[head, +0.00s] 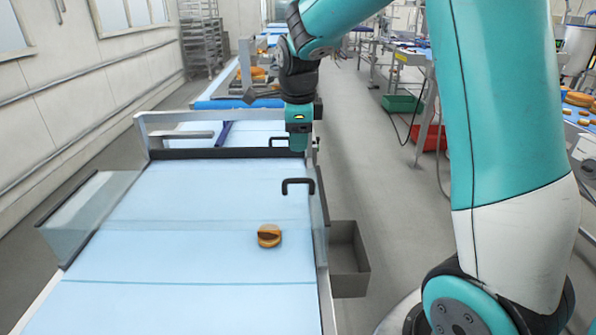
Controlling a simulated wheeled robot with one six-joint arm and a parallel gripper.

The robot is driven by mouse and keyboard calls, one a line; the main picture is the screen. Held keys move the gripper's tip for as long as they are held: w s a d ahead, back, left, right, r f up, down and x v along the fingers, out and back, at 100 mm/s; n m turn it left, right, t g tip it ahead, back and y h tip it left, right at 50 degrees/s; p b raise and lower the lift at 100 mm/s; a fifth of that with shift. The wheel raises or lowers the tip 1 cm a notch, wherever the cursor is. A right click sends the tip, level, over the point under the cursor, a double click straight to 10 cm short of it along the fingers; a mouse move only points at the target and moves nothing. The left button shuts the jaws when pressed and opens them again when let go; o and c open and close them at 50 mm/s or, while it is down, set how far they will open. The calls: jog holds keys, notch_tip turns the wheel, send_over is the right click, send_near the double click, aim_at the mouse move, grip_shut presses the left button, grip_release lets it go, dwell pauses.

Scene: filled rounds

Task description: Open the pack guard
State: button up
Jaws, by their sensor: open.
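A clear guard stands over the light blue conveyor belt (150,255), with a see-through side panel (92,215) at the left and a dark bar (225,154) across the far end. A black handle (298,181) is near the guard's right side. A second black handle (279,137) shows farther back, just left of my gripper. My gripper (307,152) is open, at the far right corner of the guard, above and beyond the nearer handle. Its fingertips are small and partly hidden, and I cannot tell whether they touch anything. The guard looks closed, but its clear faces are hard to make out.
A filled round (269,236) lies on the belt. A grey open bin (347,260) hangs at the belt's right side. More rounds (251,73) are up the line. A green crate (402,104) and a red crate (430,137) are on the floor at right. The aisle between is clear.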

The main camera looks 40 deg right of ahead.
aim_at(298, 179)
jog(key=f, duration=0.4)
jog(key=w+d+f+p, duration=0.1)
jog(key=f, duration=0.3)
jog(key=w+f+p, duration=0.1)
jog(key=f, duration=0.3)
jog(key=shift+d, duration=0.2)
jog(key=shift+s, duration=0.1)
grip_shut()
